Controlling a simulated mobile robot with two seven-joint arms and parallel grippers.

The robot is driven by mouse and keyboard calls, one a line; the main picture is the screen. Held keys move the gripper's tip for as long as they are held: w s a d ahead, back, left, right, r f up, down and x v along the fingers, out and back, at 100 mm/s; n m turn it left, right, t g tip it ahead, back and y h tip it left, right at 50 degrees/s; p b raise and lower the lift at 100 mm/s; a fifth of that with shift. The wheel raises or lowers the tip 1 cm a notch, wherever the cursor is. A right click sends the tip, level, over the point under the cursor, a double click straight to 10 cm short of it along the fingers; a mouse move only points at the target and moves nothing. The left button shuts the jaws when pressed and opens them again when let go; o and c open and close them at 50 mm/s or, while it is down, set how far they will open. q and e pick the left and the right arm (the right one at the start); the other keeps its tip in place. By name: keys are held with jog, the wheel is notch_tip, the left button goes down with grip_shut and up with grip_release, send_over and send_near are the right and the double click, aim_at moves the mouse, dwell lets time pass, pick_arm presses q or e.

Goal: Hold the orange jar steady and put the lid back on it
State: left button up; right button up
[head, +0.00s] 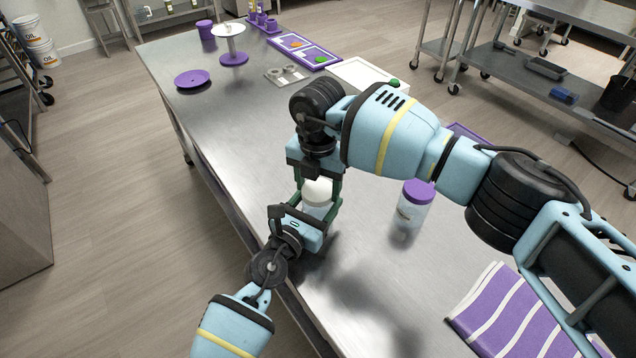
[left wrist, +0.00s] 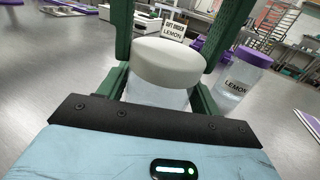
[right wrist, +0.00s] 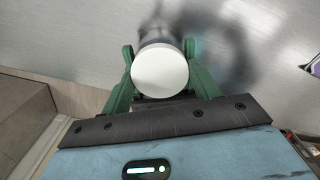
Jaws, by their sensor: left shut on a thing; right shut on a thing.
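A clear jar (head: 315,212) stands near the table's left edge, its label not readable. A white lid (head: 318,190) is at its mouth, upright and level; it also shows in the left wrist view (left wrist: 168,62) and from above in the right wrist view (right wrist: 160,71). I cannot tell whether the lid is fully seated. My left gripper (head: 316,220) is shut on the jar body from the near side. My right gripper (head: 318,184) reaches down from above, its green fingers shut on the lid's two sides.
A purple-lidded jar (head: 411,208), labelled lemon in the left wrist view (left wrist: 236,84), stands to the right. A purple striped cloth (head: 505,318) lies at lower right. A white box (head: 362,76), purple trays (head: 304,52) and a purple plate (head: 193,79) are farther back.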

jog(key=shift+m, duration=0.8)
jog(key=o, duration=1.2)
jog(key=shift+r, duration=0.1)
notch_tip(320, 180, up, 12)
jog(key=shift+f, duration=0.1)
pick_arm(q)
jog(key=o, duration=2)
jog(key=shift+c, duration=0.2)
